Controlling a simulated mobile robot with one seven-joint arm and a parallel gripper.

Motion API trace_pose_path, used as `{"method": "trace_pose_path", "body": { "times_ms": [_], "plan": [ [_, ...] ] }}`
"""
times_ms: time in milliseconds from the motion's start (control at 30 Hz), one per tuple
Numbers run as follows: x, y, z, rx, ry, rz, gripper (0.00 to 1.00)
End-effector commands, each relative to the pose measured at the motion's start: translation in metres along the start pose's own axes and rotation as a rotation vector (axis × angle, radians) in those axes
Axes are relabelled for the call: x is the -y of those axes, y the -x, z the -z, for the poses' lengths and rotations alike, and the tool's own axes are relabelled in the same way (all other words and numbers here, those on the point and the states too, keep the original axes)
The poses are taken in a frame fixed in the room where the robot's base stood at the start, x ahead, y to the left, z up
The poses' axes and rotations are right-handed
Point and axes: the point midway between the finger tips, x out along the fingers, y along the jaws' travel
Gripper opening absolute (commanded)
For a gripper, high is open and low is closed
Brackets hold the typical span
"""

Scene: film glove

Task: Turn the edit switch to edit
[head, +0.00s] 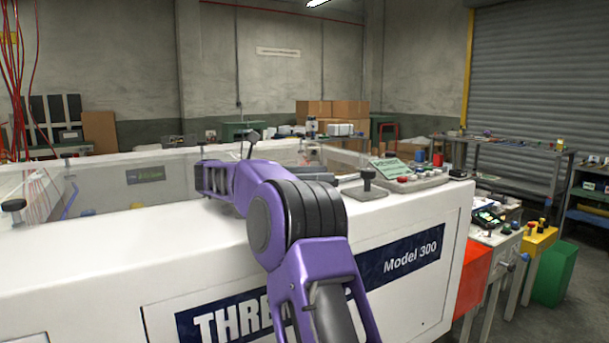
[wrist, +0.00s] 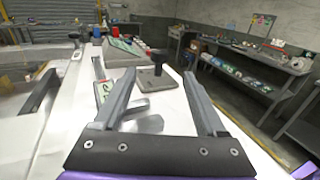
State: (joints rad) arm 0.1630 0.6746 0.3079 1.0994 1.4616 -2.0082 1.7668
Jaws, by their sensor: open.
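No label reading "edit" is legible, so I cannot tell which part is the edit switch.
The white machine (head: 120,255), marked "Model 300", fills the foreground. At right stand a red box (head: 472,275), a yellow control box (head: 539,240) and a green bin (head: 556,274). A workbench (wrist: 255,66) stands beyond the machine. The air above the machine's right end is clear.

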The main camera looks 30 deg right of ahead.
Motion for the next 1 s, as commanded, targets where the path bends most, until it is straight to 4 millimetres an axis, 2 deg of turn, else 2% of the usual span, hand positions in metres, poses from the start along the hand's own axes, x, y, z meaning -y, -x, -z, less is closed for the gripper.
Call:
{"method": "trace_pose_path", "body": {
  "times_ms": [100,300,867,933,1000],
  "plan": [
    [-0.001,0.015,0.001,0.001,0.002,-0.001,0.74],
    [0.0,0.026,0.0,0.0,0.002,0.001,0.74],
    [0.0,0.028,0.0,0.001,0.001,-0.001,0.74],
    [-0.002,0.03,-0.006,0.015,-0.007,-0.014,0.74],
    [-0.005,0.035,-0.022,0.054,-0.029,-0.048,0.74]
  ]
}}
